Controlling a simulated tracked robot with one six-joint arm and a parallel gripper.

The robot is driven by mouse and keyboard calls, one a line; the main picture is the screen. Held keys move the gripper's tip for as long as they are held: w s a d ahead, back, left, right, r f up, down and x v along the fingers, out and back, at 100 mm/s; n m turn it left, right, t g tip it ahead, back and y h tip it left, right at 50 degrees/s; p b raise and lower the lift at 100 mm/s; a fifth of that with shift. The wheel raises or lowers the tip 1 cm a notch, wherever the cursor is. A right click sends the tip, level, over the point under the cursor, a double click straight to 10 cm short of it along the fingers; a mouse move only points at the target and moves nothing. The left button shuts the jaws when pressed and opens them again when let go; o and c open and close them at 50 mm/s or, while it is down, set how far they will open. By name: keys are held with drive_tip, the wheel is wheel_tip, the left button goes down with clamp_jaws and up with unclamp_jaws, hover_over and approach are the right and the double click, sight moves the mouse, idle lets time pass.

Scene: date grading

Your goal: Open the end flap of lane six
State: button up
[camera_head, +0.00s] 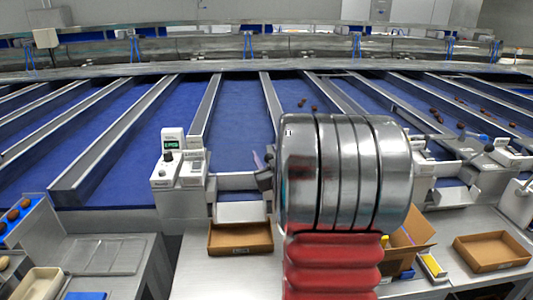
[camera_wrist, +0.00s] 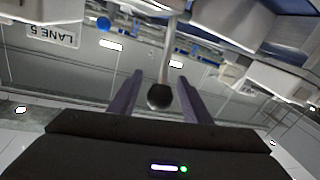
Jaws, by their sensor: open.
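My gripper (camera_wrist: 161,80) shows in the wrist view with its two purple fingers apart. A dark round knob (camera_wrist: 159,97) on a thin pale rod (camera_wrist: 167,48) appears between the fingers, with gaps at both sides; I cannot tell its depth. An upside-down label (camera_wrist: 53,34) in the wrist view reads LANE 5. No lane six label is readable.
A white control box (camera_head: 171,160) with a green display stands left of the finger. The brown tray (camera_head: 240,238) lies below the lane end. An open carton (camera_head: 408,236) and another brown tray (camera_head: 491,251) are at right. Blue lanes with metal dividers (camera_head: 204,112) stretch behind.

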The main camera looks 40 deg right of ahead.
drive_tip(key=shift+w+d, duration=0.3)
drive_tip(key=shift+w, duration=0.3)
drive_tip(key=shift+c, duration=0.4)
clamp_jaws()
